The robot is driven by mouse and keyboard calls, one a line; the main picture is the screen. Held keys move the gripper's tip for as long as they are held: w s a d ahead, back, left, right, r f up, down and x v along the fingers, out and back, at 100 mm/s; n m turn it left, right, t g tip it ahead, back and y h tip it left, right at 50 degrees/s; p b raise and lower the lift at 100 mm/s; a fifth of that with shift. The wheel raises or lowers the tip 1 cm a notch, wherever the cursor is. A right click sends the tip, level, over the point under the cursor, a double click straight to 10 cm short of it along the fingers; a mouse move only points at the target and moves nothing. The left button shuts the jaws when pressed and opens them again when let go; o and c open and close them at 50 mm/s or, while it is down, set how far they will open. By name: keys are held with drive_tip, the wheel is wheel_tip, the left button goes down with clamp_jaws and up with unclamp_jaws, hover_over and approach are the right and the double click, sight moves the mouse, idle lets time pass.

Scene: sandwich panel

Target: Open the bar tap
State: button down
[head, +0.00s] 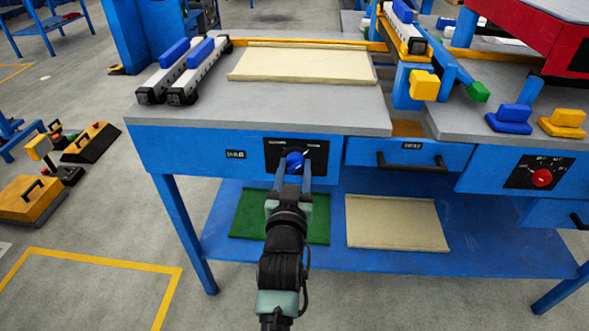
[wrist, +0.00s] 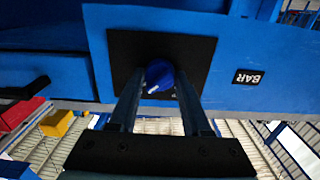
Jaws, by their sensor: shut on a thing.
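The bar tap is a round blue knob (head: 295,160) on a black plate (head: 313,151) set in the blue front of the workbench. A "BAR" label (head: 235,154) is to its left. The knob also shows in the wrist view (wrist: 159,77), with a short white mark on its face pointing down and left there. My gripper (head: 293,172) reaches up to the panel from the front. Its two fingers are shut on the knob, one on each side, as the wrist view (wrist: 160,88) shows. Part of the plate's lettering is too small to read.
A drawer (head: 409,155) with a black handle is just right of the plate. A red knob (head: 541,178) is on a panel farther right. A lower shelf (head: 330,255) holds a green and a beige sheet. Rails (head: 185,72) and a beige panel (head: 303,63) lie on the bench top.

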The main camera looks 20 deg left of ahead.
drive_tip(key=shift+c, duration=1.8)
unclamp_jaws()
drive_tip(key=p+v, duration=0.1)
drive_tip(key=v, duration=1.2)
